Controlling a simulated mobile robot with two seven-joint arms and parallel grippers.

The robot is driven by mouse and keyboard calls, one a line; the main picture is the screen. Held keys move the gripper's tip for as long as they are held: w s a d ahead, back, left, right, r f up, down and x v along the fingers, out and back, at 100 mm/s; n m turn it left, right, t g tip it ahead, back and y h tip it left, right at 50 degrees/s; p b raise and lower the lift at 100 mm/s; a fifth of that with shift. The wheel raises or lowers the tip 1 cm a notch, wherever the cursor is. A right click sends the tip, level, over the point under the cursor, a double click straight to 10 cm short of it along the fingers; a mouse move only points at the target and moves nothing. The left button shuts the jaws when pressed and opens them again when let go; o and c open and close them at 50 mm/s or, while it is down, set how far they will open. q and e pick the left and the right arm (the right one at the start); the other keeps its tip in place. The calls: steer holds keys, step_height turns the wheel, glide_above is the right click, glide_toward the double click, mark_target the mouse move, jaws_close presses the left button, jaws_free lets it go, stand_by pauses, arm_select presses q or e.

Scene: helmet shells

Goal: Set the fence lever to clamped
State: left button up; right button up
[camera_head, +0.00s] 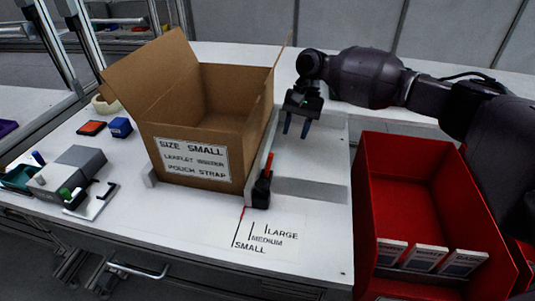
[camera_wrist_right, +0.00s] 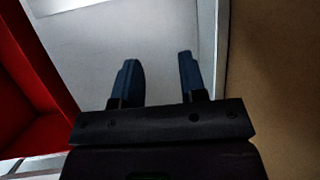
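The fence lever (camera_head: 268,165) is a small orange-red handle standing up, slightly tilted, from a black clamp block (camera_head: 261,190). The block sits at the front end of the thin grey fence (camera_head: 267,142), which runs along the right side of the open carton. My right gripper (camera_head: 295,129) hangs fingers-down above the white surface, behind and to the right of the lever, apart from it. Its two blue fingers are spread and empty, as the right wrist view (camera_wrist_right: 160,80) also shows. The lever does not show in the wrist view. My left gripper is not in view.
The open carton (camera_head: 200,120), labelled SIZE SMALL, stands left of the fence. A red bin (camera_head: 375,190) with white cards is at the right. SMALL, MEDIUM and LARGE marks (camera_head: 265,236) lie in front. A grey device (camera_head: 66,175) and a blue block (camera_head: 121,127) are at the left.

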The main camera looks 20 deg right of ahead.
mark_target(271, 153)
steer(key=s+a, duration=0.2)
steer(key=a, duration=0.1)
steer(key=s+a, duration=0.2)
steer(key=a, duration=0.1)
steer(key=s+a, duration=0.2)
steer(key=a, duration=0.1)
steer(key=shift+r, duration=0.1)
steer(key=shift+s+a+f, duration=0.15)
steer(key=shift+a+f, duration=0.2)
steer(key=shift+f, duration=0.3)
steer(key=shift+s+r, duration=0.1)
jaws_close()
